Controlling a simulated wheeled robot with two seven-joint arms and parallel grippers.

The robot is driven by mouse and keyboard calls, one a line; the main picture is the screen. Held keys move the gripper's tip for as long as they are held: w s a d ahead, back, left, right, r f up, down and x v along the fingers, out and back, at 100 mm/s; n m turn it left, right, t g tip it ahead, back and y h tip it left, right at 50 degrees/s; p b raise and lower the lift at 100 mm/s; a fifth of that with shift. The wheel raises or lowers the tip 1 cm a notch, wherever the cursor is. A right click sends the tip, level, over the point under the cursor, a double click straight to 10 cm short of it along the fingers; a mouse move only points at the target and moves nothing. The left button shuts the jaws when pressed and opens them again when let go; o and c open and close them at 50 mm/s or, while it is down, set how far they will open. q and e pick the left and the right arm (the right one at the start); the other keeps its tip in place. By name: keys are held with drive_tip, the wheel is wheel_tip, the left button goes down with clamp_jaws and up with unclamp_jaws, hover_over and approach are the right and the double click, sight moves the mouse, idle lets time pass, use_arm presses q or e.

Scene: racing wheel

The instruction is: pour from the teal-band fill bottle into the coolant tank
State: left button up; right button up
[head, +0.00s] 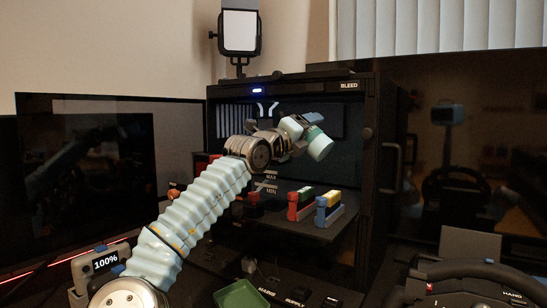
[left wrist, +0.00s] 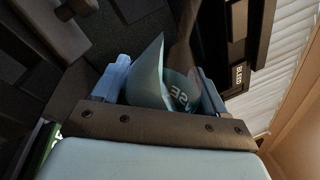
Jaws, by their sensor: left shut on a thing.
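My left arm reaches from the lower left into the open black case. My left gripper (head: 298,130) is shut on the fill bottle (head: 319,147), which is pale with a teal tint and lies tilted, one end pointing down to the right. In the left wrist view the bottle (left wrist: 150,78) shows between the fingers as a pale blue-teal surface with partly hidden lettering. The coolant tank shows only as MAX and MIN marks (head: 270,182) behind and below my wrist; my arm hides much of it, and its opening cannot be made out. My right gripper is not in view.
The black case (head: 357,150) has a BLEED label at its top right. Red-green (head: 300,207) and blue-yellow (head: 328,210) blocks stand on its shelf. A green tray (head: 240,297) lies in front. A steering wheel (head: 470,285) is at the lower right; dark screens flank the case.

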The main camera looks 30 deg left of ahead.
use_arm(q)
drive_tip(key=shift+d+f+n, duration=0.1)
drive_tip(key=shift+d+n, duration=0.15)
drive_tip(key=shift+n, duration=0.75)
idle(1.4)
drive_tip(key=shift+d+f+n+t+y, duration=0.15)
drive_tip(key=shift+f+n+t+y, duration=0.25)
drive_tip(key=shift+f+n, duration=0.9)
idle(1.1)
drive_tip(key=shift+a+f+n+y+b, duration=0.2)
drive_tip(key=shift+f+n+y+b, duration=0.15)
drive_tip(key=shift+n+b, duration=0.65)
idle(2.2)
